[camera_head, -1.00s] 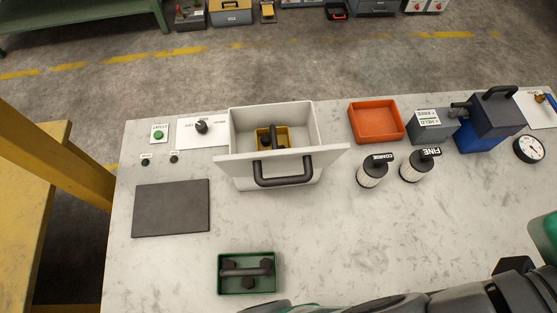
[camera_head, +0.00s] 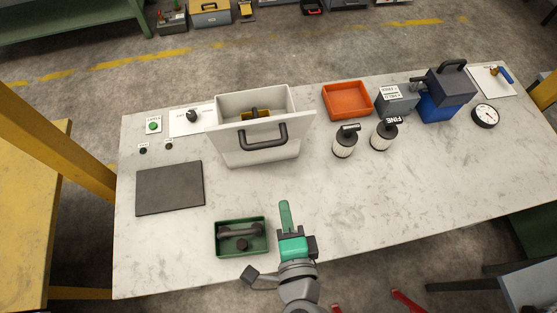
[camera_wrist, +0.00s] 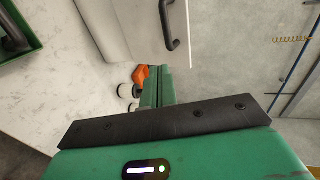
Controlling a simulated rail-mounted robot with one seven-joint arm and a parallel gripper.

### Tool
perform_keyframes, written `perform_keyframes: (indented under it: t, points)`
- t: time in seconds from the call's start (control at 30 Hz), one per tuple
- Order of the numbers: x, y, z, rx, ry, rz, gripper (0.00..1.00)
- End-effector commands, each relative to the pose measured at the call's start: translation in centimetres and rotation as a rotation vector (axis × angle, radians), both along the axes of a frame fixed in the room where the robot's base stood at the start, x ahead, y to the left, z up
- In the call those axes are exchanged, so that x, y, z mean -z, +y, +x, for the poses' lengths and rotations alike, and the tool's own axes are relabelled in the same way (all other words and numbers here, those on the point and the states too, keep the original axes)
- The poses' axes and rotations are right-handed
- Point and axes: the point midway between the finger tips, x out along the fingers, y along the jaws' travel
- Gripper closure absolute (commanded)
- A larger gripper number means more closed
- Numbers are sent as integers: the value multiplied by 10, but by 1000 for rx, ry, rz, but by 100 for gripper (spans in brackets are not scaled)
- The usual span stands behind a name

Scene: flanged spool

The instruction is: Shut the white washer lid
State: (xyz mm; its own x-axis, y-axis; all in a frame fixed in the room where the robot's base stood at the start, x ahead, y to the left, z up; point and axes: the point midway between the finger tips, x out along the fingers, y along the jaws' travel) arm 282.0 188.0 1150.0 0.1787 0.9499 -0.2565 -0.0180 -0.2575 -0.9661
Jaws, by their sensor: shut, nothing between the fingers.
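The white washer (camera_head: 255,98) is a box at the back of the marble-topped bench, its top open. Its white lid (camera_head: 240,153) stands tilted along the front edge, with a black bar handle (camera_head: 262,137). Part of a yellow basket (camera_head: 262,112) shows inside; the lid hides the rest. My green gripper (camera_head: 285,208) is shut and empty, in front of the washer and apart from the lid. In the wrist view the shut fingers (camera_wrist: 165,88) point past a white panel (camera_wrist: 150,30) with a dark handle, apparently the lid.
A green tray (camera_head: 218,250) with a dark-handled part is just left of my gripper. A dark mat (camera_head: 169,187) lies at left. Two filters (camera_head: 345,142), an orange bin (camera_head: 347,100) and a blue-grey unit (camera_head: 445,95) stand right of the washer. The bench's right front is clear.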

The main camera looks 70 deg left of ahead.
Motion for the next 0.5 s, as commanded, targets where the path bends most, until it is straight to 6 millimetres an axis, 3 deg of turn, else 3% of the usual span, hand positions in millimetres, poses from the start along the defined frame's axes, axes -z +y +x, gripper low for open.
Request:
perform_keyframes:
  t: [0.07, 0.27, 0.5]
  points:
    - [2, 0, -9, -18, 34, 18, 100]
    - [4, 9, -7, -20, 32, 19, 100]
    - [16, 56, 1, -20, 29, 19, 100]
